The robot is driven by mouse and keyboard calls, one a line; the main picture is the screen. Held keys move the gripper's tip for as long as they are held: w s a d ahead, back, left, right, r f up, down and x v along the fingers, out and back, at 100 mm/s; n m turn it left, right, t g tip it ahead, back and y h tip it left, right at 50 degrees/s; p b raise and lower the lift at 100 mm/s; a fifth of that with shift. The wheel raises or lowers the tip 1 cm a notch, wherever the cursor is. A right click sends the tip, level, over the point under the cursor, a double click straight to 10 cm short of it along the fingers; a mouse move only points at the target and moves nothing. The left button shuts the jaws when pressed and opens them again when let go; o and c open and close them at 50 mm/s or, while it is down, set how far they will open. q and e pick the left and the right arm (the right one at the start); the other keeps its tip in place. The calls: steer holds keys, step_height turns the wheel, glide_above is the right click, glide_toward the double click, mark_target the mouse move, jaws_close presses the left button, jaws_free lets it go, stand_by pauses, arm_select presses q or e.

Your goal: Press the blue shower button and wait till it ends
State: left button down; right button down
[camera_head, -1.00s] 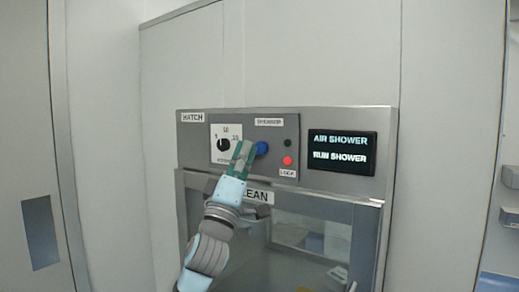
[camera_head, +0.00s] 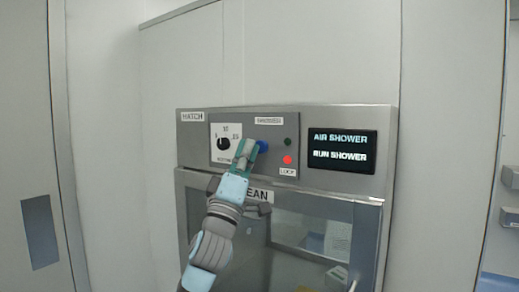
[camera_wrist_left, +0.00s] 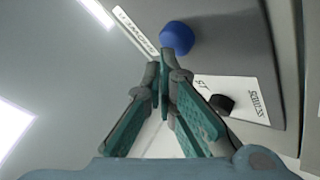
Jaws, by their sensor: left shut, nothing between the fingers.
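The blue shower button (camera_head: 263,146) is a round knob on the grey hatch panel, under a small white label. It also shows in the left wrist view (camera_wrist_left: 177,38), just beyond the fingertips. My left gripper (camera_head: 250,148) is shut and empty, its tips right at the button's left side in the head view. I cannot tell whether they touch it. The display (camera_head: 342,151) reads "AIR SHOWER" and "RUN SHOWER". My right gripper is not in view.
A black dial (camera_head: 223,144) on a white plate sits left of the button. A lit red lamp (camera_head: 288,160) and a dark green lamp (camera_head: 288,142) are to its right. Below is the hatch's glass door (camera_head: 310,235), with a handle partly behind my arm.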

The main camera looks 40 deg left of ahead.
arm_select(q)
steer(key=shift+w, duration=0.6)
stand_by(0.8)
steer(key=shift+s, duration=0.1)
steer(key=shift+s+b, duration=0.65)
steer(key=shift+s, duration=0.2)
steer(key=s+b, duration=0.3)
steer(key=s, duration=0.2)
stand_by(0.3)
stand_by(0.4)
